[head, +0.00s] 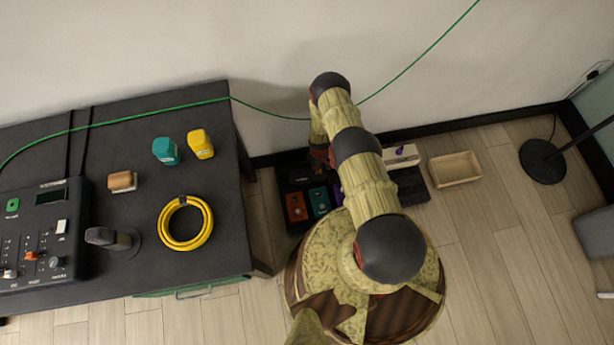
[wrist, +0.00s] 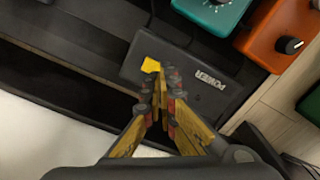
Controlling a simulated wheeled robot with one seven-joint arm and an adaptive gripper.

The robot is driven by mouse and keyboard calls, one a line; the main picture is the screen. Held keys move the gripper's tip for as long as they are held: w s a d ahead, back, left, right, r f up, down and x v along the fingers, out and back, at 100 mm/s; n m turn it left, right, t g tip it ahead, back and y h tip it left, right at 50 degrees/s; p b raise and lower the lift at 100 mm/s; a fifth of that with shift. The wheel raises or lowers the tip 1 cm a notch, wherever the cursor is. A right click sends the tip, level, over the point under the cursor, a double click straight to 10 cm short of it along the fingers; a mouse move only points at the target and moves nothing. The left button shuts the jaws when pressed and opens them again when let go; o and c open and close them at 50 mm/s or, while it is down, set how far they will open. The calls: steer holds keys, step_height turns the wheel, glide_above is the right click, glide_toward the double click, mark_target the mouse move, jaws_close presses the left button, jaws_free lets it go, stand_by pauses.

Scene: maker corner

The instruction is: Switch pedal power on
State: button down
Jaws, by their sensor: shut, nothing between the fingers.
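The black power box (wrist: 190,82) with white POWER lettering lies on the dark pedal board (head: 416,190). Its yellow switch (wrist: 151,65) shows in the wrist view; I cannot tell which way it is set. My gripper (wrist: 161,86) is shut and empty, with its fingertips over the box, right beside the switch in the picture. I cannot tell whether they touch it. In the head view my gripper is mostly hidden by my arm, low at the back left of the board.
A teal pedal (wrist: 214,12) and an orange pedal (wrist: 281,34) sit close to the power box. The black table (head: 120,210) is at left; the wall is behind.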

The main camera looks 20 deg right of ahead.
steer(key=shift+f, duration=1.05)
stand_by(0.9)
steer(key=shift+r, duration=0.1)
steer(key=shift+r+p, duration=2.05)
steer(key=shift+r, duration=1.4)
